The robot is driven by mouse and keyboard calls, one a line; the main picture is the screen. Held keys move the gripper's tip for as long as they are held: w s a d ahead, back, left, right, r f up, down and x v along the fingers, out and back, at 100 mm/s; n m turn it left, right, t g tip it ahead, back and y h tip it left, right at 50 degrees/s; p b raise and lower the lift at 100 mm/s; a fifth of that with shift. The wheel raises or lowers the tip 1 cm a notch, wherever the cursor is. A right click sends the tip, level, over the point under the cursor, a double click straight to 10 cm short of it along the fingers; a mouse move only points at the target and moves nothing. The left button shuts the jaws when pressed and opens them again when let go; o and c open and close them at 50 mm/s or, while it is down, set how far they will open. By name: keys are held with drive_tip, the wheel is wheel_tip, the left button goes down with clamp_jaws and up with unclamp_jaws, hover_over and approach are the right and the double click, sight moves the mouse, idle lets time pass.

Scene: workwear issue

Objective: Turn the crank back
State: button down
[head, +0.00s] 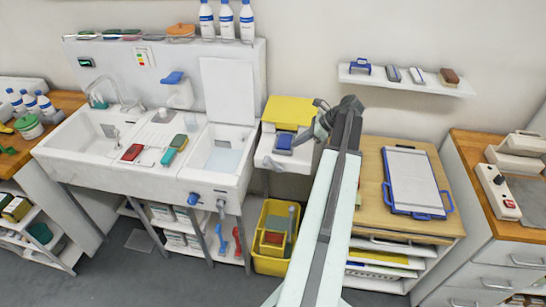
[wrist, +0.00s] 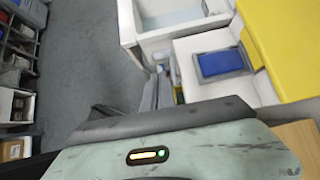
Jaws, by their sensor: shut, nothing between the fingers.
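My gripper (head: 304,138) is at the end of the arm, beside the right side of a white unit (head: 264,158) with a yellow lid (head: 291,111) and a blue pad (head: 284,141). In the wrist view, the grey fingers (wrist: 152,94) show close together and appear empty, with the white unit (wrist: 196,91), blue pad (wrist: 220,62) and yellow lid (wrist: 284,45) beyond them to the right. I cannot clearly make out a crank in either view; the arm and gripper may hide it. Contact between gripper and unit cannot be told.
A white sink (head: 215,178) stands left of the unit. A yellow bin (head: 268,258) with items sits below. A wooden cabinet top (head: 371,160) with a blue-framed board (head: 412,182) is on the right. A wall shelf (head: 405,80) hangs above. Grey floor (wrist: 85,60) is clear.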

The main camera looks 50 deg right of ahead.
sight(268, 160)
drive_tip(key=b+x, duration=0.9)
drive_tip(key=x, duration=0.4)
drive_tip(key=shift+a+f+b, duration=0.1)
drive_tip(key=shift+b, duration=0.25)
drive_tip(key=shift+w+a+f+b, duration=0.2)
drive_tip(key=shift+w+f+b, duration=0.1)
drive_tip(key=shift+w, duration=0.1)
